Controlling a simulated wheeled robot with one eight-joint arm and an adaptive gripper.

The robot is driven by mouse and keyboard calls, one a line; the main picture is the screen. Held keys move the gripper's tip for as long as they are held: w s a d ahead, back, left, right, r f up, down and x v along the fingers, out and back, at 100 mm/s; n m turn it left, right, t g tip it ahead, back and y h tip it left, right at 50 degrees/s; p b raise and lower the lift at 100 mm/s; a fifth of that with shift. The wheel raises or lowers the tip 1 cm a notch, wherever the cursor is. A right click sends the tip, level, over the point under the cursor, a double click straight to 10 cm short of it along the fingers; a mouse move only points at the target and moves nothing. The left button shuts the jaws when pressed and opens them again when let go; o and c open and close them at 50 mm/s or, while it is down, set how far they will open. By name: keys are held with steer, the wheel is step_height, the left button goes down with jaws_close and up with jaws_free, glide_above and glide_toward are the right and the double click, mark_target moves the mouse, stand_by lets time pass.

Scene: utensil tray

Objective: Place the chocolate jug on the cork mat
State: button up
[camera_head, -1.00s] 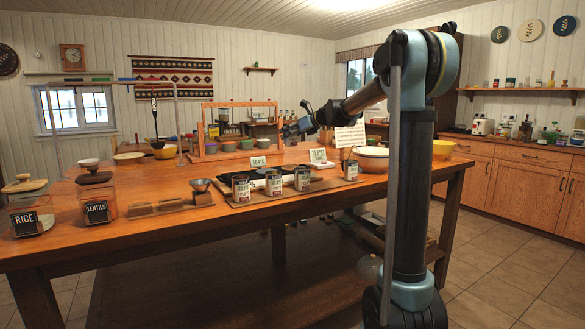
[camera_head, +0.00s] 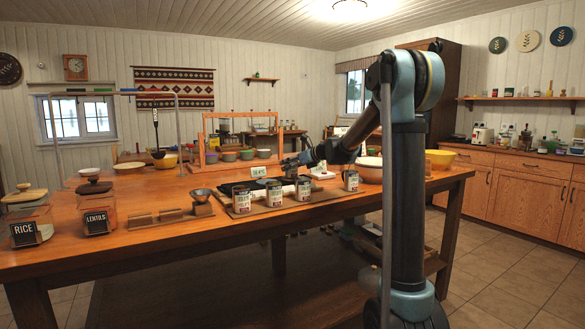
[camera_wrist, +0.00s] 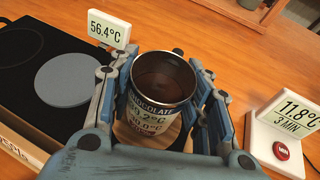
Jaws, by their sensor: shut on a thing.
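The chocolate jug (camera_wrist: 163,84) is a metal cup with a dark label, dark brown inside, upright in the wrist view. My gripper (camera_wrist: 162,88) is shut on it, with blue-grey fingers on its left and right sides. A round tan cork mat (camera_wrist: 174,137) shows partly below the jug, which hides much of it. I cannot tell whether the jug's base touches the mat. In the head view my gripper (camera_head: 292,163) is low over the table's middle, and the jug cannot be made out there.
A black hob (camera_wrist: 38,88) with a grey disc and a 56.4°C display (camera_wrist: 108,27) lies left of the jug. A white timer unit (camera_wrist: 282,140) with a red button stands right. Several labelled tins (camera_head: 241,200) line the table's front. Bare wood lies behind the jug.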

steer(key=o, duration=1.3)
steer(key=shift+d, duration=0.1)
steer(key=v, duration=1.2)
steer(key=shift+r, duration=0.1)
